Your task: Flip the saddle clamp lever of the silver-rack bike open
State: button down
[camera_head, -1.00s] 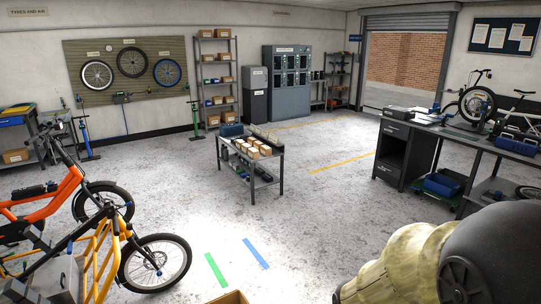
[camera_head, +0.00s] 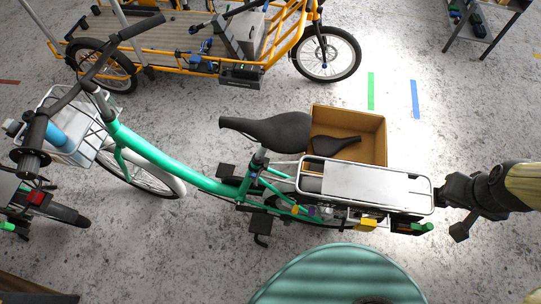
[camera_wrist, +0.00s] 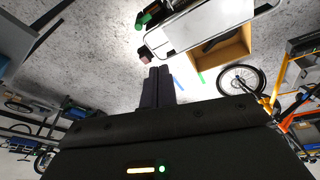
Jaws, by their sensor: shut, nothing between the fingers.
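The green bike (camera_head: 150,153) with a silver rear rack (camera_head: 372,183) stands in the middle of the head view. Its black saddle (camera_head: 270,130) is above the seat post. The saddle clamp area (camera_head: 259,158) is just under the saddle, and its lever is too small to make out. My gripper (camera_head: 440,196) is at the right, by the rear end of the rack and well away from the clamp. In the wrist view its fingers (camera_wrist: 160,72) are together and empty, near the rack's end (camera_wrist: 215,20); I cannot tell whether they touch it.
An open cardboard box (camera_head: 375,125) with a spare saddle (camera_head: 335,145) is on the floor behind the bike. A yellow cargo bike (camera_head: 225,68) stands farther back. A round green-striped surface (camera_head: 335,275) is at the front.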

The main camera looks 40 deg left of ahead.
jog(key=w+a+f+n+y+b, duration=0.1)
jog(key=a+f+n+y+b, duration=0.15)
jog(key=a+f+n, duration=0.5)
jog(key=w+a+f+n+y+b, duration=0.25)
jog(key=a+f+n, duration=0.2)
jog(key=a, duration=0.65)
jog(key=s+a+f+n+g+y+b, duration=0.1)
jog(key=s+a+f+n+g+b, duration=0.1)
jog(key=s+a, duration=0.5)
jog(key=s+a+f+n+g+y+b, duration=0.1)
jog(key=s+a+f+n+g+b, duration=0.1)
jog(key=s+a+f+n+g, duration=0.2)
jog(key=s+a+f+n, duration=0.2)
jog(key=s+a, duration=0.1)
jog(key=shift+s+g+y, duration=0.35)
jog(key=shift+g+y, duration=0.05)
jog(key=shift+a, duration=0.15)
jog(key=a+r+b+x, duration=0.1)
jog(key=b+x, duration=0.3)
jog(key=x, duration=0.9)
jog(key=shift+s+a, duration=0.2)
jog(key=shift+s, duration=0.15)
